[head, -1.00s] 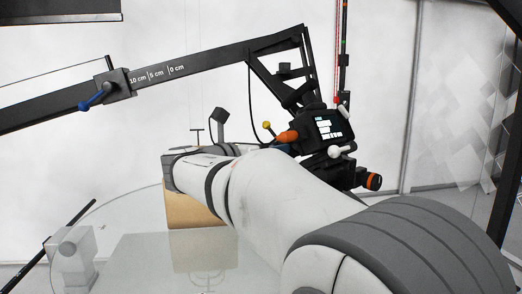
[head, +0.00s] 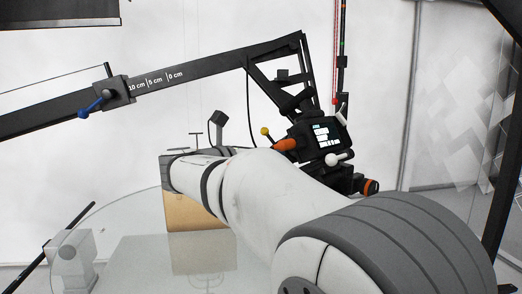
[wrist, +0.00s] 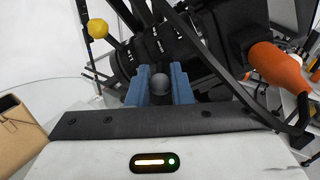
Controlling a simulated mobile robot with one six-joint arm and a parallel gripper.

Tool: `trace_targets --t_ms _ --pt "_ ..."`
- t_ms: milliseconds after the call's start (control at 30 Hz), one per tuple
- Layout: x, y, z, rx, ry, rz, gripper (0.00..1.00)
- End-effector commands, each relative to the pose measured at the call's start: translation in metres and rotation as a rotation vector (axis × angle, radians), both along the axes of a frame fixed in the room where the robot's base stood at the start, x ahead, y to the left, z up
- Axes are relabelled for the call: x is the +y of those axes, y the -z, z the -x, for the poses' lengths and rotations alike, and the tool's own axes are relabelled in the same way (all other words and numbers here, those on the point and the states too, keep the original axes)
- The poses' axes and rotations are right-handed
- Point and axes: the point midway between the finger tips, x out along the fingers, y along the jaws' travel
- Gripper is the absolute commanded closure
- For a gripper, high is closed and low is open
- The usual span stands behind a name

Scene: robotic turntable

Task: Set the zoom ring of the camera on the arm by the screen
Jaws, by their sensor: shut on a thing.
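The camera (head: 303,131) hangs from the black boom arm, with its small lit screen (head: 325,136) facing me. In the wrist view its black lens (wrist: 125,62) with white scale marks lies just ahead of my gripper. My gripper (wrist: 160,88) has two blue fingers shut on a dark grey ball knob (wrist: 160,84) in front of the lens. The knob's attachment to the zoom ring is hidden. In the head view my own arm hides the gripper and the knob.
An orange handle (wrist: 276,67) is close at the right, and a yellow ball knob (wrist: 98,28) at the upper left. A black cable loops near the orange handle. The cardboard-coloured box (head: 192,212) stands on the glass turntable (head: 110,215).

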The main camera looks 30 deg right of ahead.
Motion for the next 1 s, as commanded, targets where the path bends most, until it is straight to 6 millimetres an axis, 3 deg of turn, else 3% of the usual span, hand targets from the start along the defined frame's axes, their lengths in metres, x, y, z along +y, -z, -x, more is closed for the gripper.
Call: trace_targets --t_ms 33,167,700,733,933,1000 --pt "0.0009 -0.0084 -0.0024 0.008 0.009 -0.019 1.0" --pt "0.0013 -0.0107 -0.0042 0.017 0.035 -0.062 1.0" --pt "0.0017 -0.0069 -0.0055 0.025 0.062 -0.103 1.0" --pt "0.0017 -0.0069 -0.0055 0.025 0.062 -0.103 0.79" --pt "0.0015 -0.0072 -0.0052 0.025 0.063 -0.103 0.63" --pt "0.0014 -0.0073 -0.005 0.025 0.063 -0.103 0.61"
